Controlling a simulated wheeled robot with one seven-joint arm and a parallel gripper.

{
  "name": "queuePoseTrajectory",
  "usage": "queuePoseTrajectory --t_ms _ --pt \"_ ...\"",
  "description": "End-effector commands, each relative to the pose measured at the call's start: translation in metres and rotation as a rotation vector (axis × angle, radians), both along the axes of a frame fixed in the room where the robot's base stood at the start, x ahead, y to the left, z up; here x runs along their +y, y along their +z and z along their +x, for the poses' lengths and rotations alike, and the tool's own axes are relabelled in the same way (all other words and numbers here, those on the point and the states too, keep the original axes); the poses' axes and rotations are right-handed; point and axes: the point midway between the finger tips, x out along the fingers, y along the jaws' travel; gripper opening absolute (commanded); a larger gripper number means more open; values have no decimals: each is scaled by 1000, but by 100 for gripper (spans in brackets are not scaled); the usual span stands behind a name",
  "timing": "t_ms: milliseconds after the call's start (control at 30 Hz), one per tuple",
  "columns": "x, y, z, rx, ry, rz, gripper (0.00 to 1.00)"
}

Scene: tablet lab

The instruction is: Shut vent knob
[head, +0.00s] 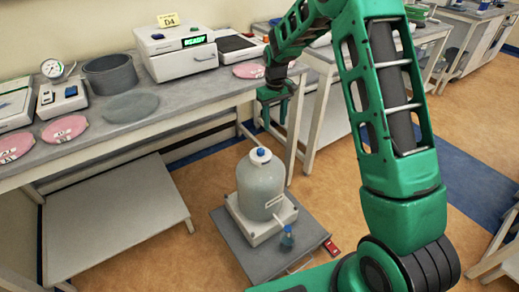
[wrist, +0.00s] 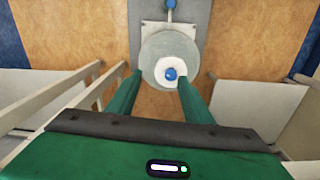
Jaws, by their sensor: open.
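The vent knob (head: 260,151) is a small blue knob on the white cap of a large pale grey-green bottle (head: 260,180). The bottle stands upright on a white base on a low dark grey platform. In the wrist view the blue knob (wrist: 171,74) sits at the centre of the white cap, framed between the two green fingers. My gripper (head: 275,108) is open and empty, pointing down above the bottle and a little to its right in the head view. It is apart from the knob. A second blue piece (head: 287,238) is at the bottle's lower spout.
A lab bench (head: 185,108) behind holds a white device with a green display (head: 180,50), a grey pot (head: 110,74) and pink discs. A bench leg (head: 293,130) stands close to my gripper. A red object (head: 331,247) lies by the platform.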

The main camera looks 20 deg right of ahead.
Motion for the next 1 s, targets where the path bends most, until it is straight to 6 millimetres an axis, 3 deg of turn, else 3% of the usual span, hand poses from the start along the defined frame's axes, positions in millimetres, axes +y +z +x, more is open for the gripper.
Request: queuePoseTrajectory --t_ms 100,300,467,1000 --pt "24 -31 21 4 54 13 46" --pt "42 -54 35 3 94 23 46" --pt "44 -68 36 5 98 24 46" --pt "44 -152 35 5 97 24 46"
